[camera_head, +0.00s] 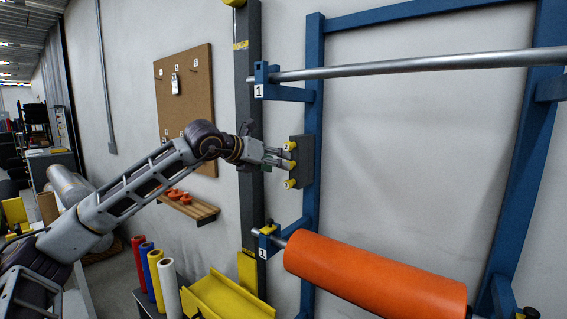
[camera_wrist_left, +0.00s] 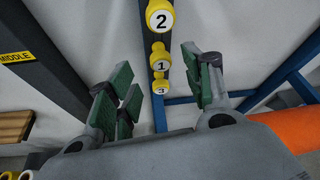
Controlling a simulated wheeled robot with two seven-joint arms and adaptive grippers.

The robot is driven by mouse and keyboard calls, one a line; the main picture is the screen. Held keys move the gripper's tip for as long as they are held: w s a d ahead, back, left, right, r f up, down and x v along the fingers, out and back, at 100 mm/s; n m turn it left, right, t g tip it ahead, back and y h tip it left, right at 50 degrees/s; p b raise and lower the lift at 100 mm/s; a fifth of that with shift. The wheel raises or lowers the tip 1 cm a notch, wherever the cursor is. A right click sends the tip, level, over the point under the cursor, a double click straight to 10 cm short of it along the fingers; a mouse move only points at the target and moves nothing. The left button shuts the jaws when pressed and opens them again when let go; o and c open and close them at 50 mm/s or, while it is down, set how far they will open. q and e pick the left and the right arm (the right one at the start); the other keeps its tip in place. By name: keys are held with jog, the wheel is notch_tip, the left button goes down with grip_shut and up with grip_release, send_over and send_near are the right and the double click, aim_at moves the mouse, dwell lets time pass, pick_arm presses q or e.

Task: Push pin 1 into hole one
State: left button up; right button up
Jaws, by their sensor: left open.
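Pin 1 (camera_wrist_left: 161,62) is a yellow knob with a white "1" label, in the middle of a row of three in the left wrist view. The pins sit on a grey block (camera_head: 305,160) fixed to the blue frame. My left gripper (camera_head: 283,158) is close in front of the block. In the wrist view, its green-padded fingers (camera_wrist_left: 165,90) are spread apart, with pin 1 showing between them. I cannot tell whether they touch it. Labels "1" mark an upper bracket (camera_head: 259,90) and a lower bracket (camera_head: 262,252). I cannot make out hole one itself.
Pin 2 (camera_wrist_left: 160,18) and pin 3 (camera_wrist_left: 160,86) flank pin 1 closely. A grey post (camera_head: 247,150) stands left of the block. A steel bar (camera_head: 420,64) runs above, and an orange roll (camera_head: 375,280) lies below. A yellow trough (camera_head: 225,300) is at the bottom.

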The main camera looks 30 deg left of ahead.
aim_at(295, 163)
pick_arm(q)
jog(key=shift+p+x, duration=0.6)
jog(key=shift+x, duration=1.5)
jog(key=c, duration=1)
jog(key=o, duration=0.3)
grip_shut()
jog(key=shift+s, duration=0.1)
pick_arm(e)
jog(key=shift+w+a+r, duration=0.15)
jog(key=shift+a+r, duration=0.2)
jog(key=shift+a, duration=0.15)
jog(key=shift+w+a+r, duration=0.15)
jog(key=shift+a+r, duration=0.15)
jog(key=shift+a, duration=0.2)
